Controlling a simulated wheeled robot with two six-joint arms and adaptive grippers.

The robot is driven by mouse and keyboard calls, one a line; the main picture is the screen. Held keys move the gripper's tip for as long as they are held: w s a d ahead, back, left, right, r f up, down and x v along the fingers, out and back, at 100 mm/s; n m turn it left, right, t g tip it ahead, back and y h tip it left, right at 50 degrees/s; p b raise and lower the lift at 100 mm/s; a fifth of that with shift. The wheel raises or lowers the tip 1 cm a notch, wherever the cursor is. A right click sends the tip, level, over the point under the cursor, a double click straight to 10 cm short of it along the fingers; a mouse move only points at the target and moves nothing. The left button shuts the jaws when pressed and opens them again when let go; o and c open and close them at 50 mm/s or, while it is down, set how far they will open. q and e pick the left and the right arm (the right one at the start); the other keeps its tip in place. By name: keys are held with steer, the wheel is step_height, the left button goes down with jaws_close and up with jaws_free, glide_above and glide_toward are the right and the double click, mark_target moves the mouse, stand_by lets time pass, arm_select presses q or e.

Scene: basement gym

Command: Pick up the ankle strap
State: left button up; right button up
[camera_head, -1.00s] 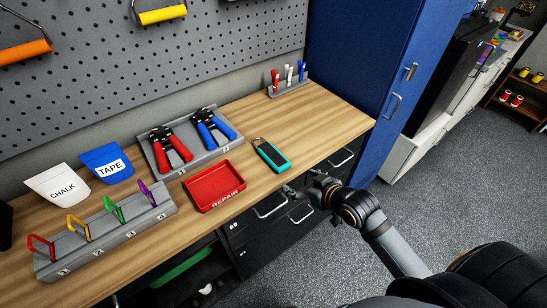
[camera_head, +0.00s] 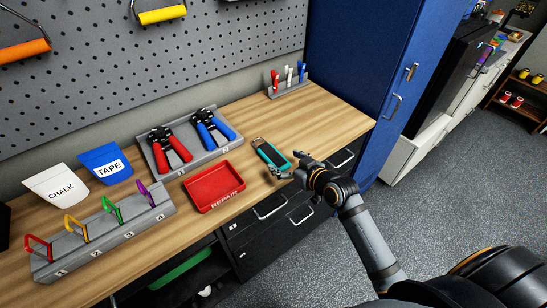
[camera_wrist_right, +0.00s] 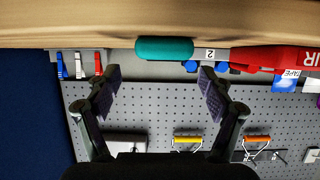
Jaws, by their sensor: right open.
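The ankle strap (camera_head: 272,154) is a teal padded piece with a dark middle and a metal ring at its far end. It lies on the wooden bench near the front edge, right of the red tray. In the right wrist view its teal end (camera_wrist_right: 164,48) shows between and beyond the fingertips. My right gripper (camera_head: 285,168) is open and empty, close to the strap's near end. Its two spread fingers (camera_wrist_right: 158,82) show in the wrist view with nothing between them. I cannot tell from the head view whether a finger touches the strap. My left gripper is not in view.
The red REPAIR tray (camera_head: 238,192) sits left of the strap. Behind are a grey holder (camera_head: 184,168) with red and blue hand grips and a marker stand (camera_head: 289,88). A blue cabinet (camera_head: 350,60) bounds the bench's right end. The bench right of the strap is clear.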

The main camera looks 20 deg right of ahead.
mark_target(276, 158)
steer(key=x, duration=0.4)
steer(key=shift+w+a+f+p, duration=0.15)
steer(key=shift+a+f+p, duration=0.15)
steer(key=shift+f, duration=0.05)
steer(key=shift+d, duration=0.1)
steer(key=shift+c, duration=1.2)
steer(key=c, duration=1.1)
steer(key=shift+r, duration=0.2)
